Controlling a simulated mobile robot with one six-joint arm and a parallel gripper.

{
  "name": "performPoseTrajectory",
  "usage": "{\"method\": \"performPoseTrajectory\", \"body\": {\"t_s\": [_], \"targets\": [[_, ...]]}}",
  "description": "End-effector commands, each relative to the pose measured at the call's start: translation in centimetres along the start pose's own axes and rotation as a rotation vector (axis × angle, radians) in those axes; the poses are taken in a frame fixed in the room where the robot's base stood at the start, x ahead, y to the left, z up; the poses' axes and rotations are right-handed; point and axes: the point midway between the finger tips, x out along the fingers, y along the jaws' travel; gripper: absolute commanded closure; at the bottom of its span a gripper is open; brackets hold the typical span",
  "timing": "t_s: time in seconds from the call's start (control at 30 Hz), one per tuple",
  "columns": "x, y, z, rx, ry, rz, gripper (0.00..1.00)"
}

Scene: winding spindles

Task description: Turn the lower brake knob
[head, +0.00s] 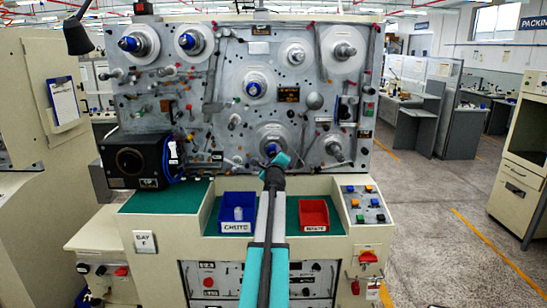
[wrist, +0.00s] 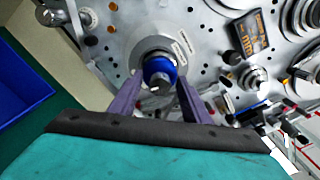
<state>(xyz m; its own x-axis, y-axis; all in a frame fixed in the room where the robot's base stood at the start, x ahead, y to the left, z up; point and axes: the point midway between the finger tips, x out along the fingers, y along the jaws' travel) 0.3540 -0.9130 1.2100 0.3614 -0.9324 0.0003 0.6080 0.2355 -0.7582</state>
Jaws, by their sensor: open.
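The lower brake knob is a blue cap with a metal tip on a round grey hub, low on the machine's panel. It shows in the head view (head: 272,149), partly hidden by my wrist, and in the wrist view (wrist: 159,71). My gripper (wrist: 159,84) is open, with one purple finger on either side of the knob. I cannot tell whether the fingertips reach past its front or touch it. In the head view my gripper (head: 275,164) is in front of the lower panel, its fingers hard to make out.
A blue bin (head: 236,227) and a red bin (head: 314,218) stand on the green shelf below. A black box (head: 134,162) juts out at left. Other spindles, including a blue-capped one (head: 255,89) above, and a black label plate (wrist: 243,40) surround the knob.

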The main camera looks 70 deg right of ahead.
Motion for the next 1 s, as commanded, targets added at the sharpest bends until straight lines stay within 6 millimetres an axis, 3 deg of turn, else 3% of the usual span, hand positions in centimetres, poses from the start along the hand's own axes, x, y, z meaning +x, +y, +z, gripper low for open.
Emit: {"method": "performPoseTrajectory", "body": {"t_s": [0.2,0.47,1.0], "targets": [[-0.01,0.03,0.01,0.0,0.0,0.0,0.57],[-0.02,0.04,0.02,0.0,0.0,0.001,0.98],[-0.01,0.17,-0.03,-0.118,-0.001,0.001,0.98]]}}
